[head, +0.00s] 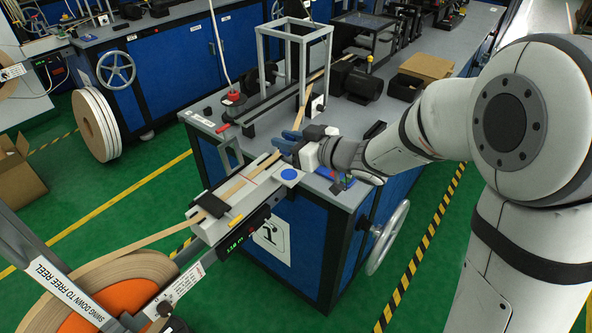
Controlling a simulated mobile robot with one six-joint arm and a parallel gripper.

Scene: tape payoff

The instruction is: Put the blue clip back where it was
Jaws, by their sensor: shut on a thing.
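My gripper (287,143) is at the near-left corner of the grey bench top, above the far end of the white tape guide. It is shut on a small dark-blue thing at its tips, which looks like the blue clip (287,147); the jaws partly hide it. The tan tape (240,184) runs from the reel along the guide, passes close by my gripper and goes on to the machine.
The orange-centred tape reel (118,297) stands at the lower left. A black block (212,205) lies across the tape on the guide (262,184). A grey upright frame (290,62) stands behind my gripper. A handwheel (388,237) sticks out of the bench's right side.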

